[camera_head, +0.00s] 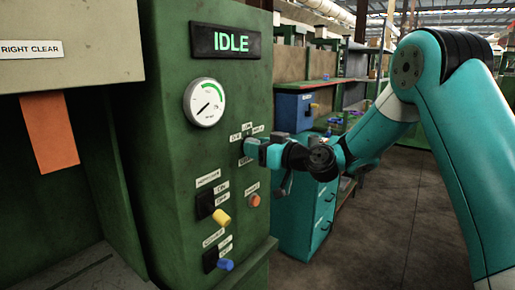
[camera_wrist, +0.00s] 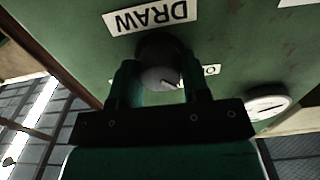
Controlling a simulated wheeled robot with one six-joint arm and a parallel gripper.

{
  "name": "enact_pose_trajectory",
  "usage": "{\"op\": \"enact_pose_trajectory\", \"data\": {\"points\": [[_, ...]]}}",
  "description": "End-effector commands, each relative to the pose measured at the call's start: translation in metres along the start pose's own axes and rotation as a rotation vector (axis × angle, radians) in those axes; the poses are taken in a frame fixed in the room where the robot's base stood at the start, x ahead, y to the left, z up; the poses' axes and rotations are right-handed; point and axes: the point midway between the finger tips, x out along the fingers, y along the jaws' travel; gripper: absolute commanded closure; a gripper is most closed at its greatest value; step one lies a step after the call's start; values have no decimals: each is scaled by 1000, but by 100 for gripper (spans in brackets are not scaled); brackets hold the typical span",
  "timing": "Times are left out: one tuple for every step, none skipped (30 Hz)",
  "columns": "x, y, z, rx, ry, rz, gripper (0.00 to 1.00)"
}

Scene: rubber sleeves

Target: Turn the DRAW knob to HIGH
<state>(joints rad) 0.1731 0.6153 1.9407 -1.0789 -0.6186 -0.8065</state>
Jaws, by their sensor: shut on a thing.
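The DRAW knob (camera_wrist: 160,65) is a dark round knob on the green panel. In the wrist view it sits between the two fingers of my gripper (camera_wrist: 162,80), which is shut on it. A small white mark shows at the knob's lower right, by a partly covered label (camera_wrist: 210,70). The DRAW label (camera_wrist: 150,15) appears upside down just above the knob. In the head view my gripper (camera_head: 252,148) is at the panel's right part, among several small labels, and hides the knob. I cannot read which setting the knob points to.
A teal drawer unit (camera_head: 305,215) stands behind. Floor at right is clear.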

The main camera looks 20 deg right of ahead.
Motion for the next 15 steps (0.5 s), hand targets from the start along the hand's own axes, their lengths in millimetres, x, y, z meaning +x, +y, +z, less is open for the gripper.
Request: {"op": "enact_pose_trajectory", "data": {"points": [[0, 0, 0, 10, 0, 0, 81], [0, 0, 0, 20, 1, 0, 81], [0, 0, 0, 35, 1, 0, 81], [0, 0, 1, 48, 1, 0, 81], [0, 0, 1, 64, 1, 0, 81], [0, 0, 1, 87, 1, 0, 81], [0, 0, 1, 106, 1, 0, 81], [0, 0, 1, 126, 1, 0, 81], [0, 0, 1, 156, 1, 0, 81], [0, 0, 1, 180, 1, 0, 81], [0, 0, 1, 206, 2, 0, 81], [0, 0, 1, 241, 2, 0, 81], [0, 0, 1, 268, 2, 1, 81], [0, 0, 1, 296, 2, 1, 81], [0, 0, 1, 335, 2, 1, 81]]}}
